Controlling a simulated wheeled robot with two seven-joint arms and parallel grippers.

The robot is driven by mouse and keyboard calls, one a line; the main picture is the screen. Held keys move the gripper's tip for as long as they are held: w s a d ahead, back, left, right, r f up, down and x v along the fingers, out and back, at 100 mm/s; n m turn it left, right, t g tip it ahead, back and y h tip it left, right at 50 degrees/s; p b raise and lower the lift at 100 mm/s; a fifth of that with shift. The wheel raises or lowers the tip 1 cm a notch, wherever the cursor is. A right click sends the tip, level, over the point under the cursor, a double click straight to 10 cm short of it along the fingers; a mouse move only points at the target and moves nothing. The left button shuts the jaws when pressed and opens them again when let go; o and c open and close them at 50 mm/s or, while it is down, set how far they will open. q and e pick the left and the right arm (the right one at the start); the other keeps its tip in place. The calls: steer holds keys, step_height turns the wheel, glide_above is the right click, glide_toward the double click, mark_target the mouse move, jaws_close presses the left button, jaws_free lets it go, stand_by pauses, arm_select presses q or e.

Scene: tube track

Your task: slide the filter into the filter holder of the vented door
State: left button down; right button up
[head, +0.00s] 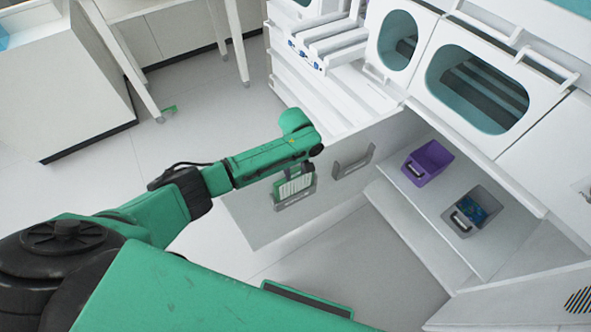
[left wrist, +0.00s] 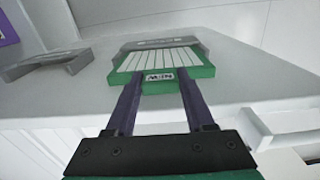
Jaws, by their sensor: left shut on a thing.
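The filter (head: 293,187) has a green frame and white pleats, and a "NEW" label on its near edge in the left wrist view (left wrist: 160,60). My left gripper (head: 296,170) is shut on that near edge, with its dark fingers at either side of the label in the left wrist view (left wrist: 160,82). The grey filter holder (head: 296,201) is on the white vented door (head: 256,222). The filter's far end meets this holder, which also shows in the left wrist view (left wrist: 158,43). How deep it sits inside is hidden. My right gripper is out of view.
A second, empty grey holder (head: 354,163) is beside it on the door. A purple bin (head: 427,162) and a grey bin (head: 472,211) stand on the shelf at right. White cabinets with oval windows rise behind. The floor left of the door is mostly clear.

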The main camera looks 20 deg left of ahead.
mark_target(296, 177)
arm_select(q)
steer(key=shift+f, duration=0.1)
steer(key=shift+f+b, duration=0.8)
steer(key=shift+f, duration=0.7)
steer(key=shift+c, duration=0.9)
jaws_free()
step_height(296, 177, up, 15)
steer(key=p, duration=0.1)
steer(key=shift+f+p, duration=0.2)
steer(key=shift+p, duration=0.15)
